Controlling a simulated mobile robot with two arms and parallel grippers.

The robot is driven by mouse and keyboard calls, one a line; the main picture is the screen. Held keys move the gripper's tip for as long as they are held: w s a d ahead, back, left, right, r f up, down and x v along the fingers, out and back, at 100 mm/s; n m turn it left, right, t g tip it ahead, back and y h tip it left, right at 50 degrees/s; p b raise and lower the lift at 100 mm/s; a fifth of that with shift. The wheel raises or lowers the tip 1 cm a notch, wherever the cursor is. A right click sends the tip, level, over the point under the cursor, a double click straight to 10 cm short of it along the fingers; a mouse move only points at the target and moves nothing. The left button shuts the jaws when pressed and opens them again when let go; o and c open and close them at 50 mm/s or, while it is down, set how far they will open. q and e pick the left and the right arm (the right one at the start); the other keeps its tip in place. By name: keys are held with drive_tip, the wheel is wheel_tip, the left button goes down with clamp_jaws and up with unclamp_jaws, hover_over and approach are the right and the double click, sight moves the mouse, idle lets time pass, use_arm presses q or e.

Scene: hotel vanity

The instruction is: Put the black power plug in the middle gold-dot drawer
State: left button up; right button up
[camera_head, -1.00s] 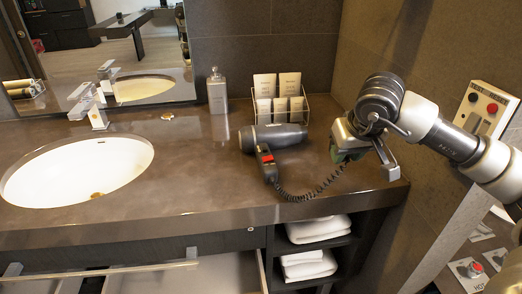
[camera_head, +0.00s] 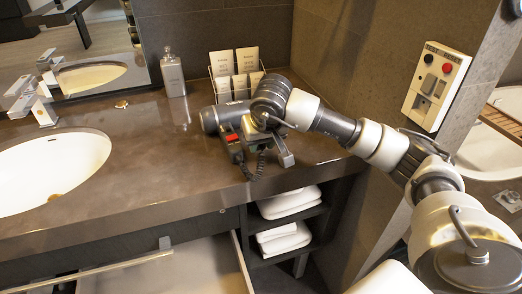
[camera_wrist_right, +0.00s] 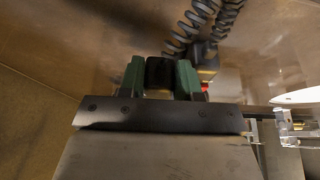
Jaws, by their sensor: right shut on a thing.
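My right gripper (camera_head: 258,132) is over the counter beside the hair dryer, partly hidden by its own wrist. In the right wrist view, its green fingers (camera_wrist_right: 160,78) are shut on a small black block, the black power plug (camera_wrist_right: 160,72). In the head view the plug is hidden by the gripper. The coiled cord (camera_head: 259,163) hangs close to the gripper and also shows in the wrist view (camera_wrist_right: 190,28). An open drawer (camera_head: 165,275) is below the counter at the lower left; no gold dot can be made out. My left gripper is not in view.
The grey hair dryer (camera_head: 210,119) with a red switch (camera_head: 232,137) lies just left of the gripper. A card rack (camera_head: 236,85) and a bottle (camera_head: 173,72) stand behind. The sink (camera_head: 50,175) is left. Towels (camera_head: 287,203) fill shelves below the counter.

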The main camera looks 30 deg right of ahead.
sight(260, 159)
drive_tip(key=shift+f, duration=1.7)
drive_tip(key=shift+f, duration=0.15)
drive_tip(key=o, duration=0.8)
drive_tip(key=shift+c, duration=0.2)
drive_tip(key=shift+r, duration=0.2)
drive_tip(key=v, duration=1.2)
